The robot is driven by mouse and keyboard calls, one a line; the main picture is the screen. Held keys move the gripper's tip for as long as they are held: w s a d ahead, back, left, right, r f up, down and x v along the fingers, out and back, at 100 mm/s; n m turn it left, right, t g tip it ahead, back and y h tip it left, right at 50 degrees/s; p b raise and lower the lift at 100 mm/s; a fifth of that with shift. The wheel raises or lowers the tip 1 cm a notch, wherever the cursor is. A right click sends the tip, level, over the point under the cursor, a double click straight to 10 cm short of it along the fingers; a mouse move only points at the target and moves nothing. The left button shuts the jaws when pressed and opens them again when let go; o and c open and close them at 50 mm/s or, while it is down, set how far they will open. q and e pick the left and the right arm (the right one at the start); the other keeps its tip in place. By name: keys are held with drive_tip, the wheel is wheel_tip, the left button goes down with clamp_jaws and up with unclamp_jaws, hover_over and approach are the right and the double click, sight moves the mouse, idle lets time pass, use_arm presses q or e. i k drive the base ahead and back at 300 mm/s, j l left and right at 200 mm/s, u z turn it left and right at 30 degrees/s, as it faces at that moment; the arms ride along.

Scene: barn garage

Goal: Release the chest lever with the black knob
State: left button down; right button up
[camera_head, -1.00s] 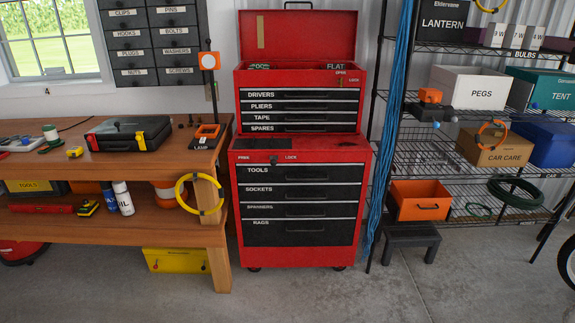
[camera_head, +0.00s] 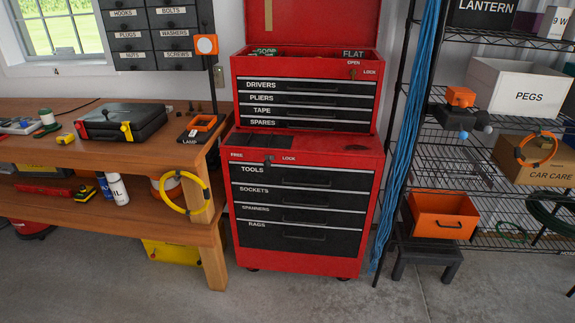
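The red tool chest (camera_head: 378,175) stands in the middle of the view, with its upper lid open. A small lever with a dark knob (camera_head: 268,160) sits at the top front of the lower cabinet, between the labels FREE and LOCK. The knob is small, and its exact setting is hard to tell. A second, brass-coloured lever or key (camera_head: 352,73) sits at the upper right of the top box, near the labels OPEN and LOCK. The drawers of both parts look shut. Neither of my grippers is in view.
A wooden workbench (camera_head: 105,160) stands at the left, with a yellow ring (camera_head: 206,190) hanging at its near corner. Wire shelving (camera_head: 455,160) stands at the right, with a blue cable bundle (camera_head: 405,140) along its post. A dark stool (camera_head: 428,255) holds an orange bin (camera_head: 443,226). Floor in front is clear.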

sight(267, 164)
drive_tip(key=i+l, duration=0.25)
drive_tip(key=l, duration=0.15)
drive_tip(key=i+l, duration=0.3)
drive_tip(key=i+l+u, duration=0.1)
drive_tip(key=i+l, duration=0.15)
drive_tip(key=l, duration=0.2)
drive_tip(key=i+l, duration=0.25)
drive_tip(key=l, duration=0.15)
drive_tip(key=i+l, duration=0.25)
drive_tip(key=l, duration=0.2)
